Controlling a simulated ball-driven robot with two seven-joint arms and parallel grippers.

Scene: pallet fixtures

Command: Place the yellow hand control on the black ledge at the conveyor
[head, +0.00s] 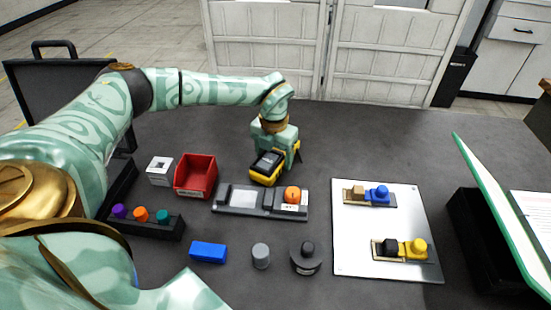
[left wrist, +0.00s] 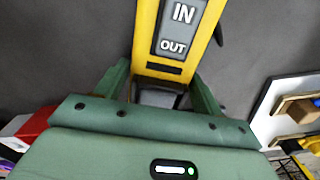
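The yellow hand control (head: 266,170) is a yellow and black unit near the middle of the head view, just behind the dark grey fixture. In the left wrist view the hand control (left wrist: 178,68) shows a grey panel marked IN and OUT. My left gripper (head: 276,150) comes down on it from above; in the left wrist view its green fingers (left wrist: 158,92) stand on both sides of its dark lower part, closed on it. Whether it touches the table cannot be told. My right gripper is not in view. I cannot make out a conveyor or clearly identify its black ledge.
The dark grey fixture (head: 238,208) holds an orange knob (head: 292,194). A red bin (head: 196,172) and white block (head: 160,166) stand left. In front lie a blue block (head: 208,252), grey cylinder (head: 261,252) and dark knobbed piece (head: 306,262). A white plate (head: 386,220) bears two fixtures.

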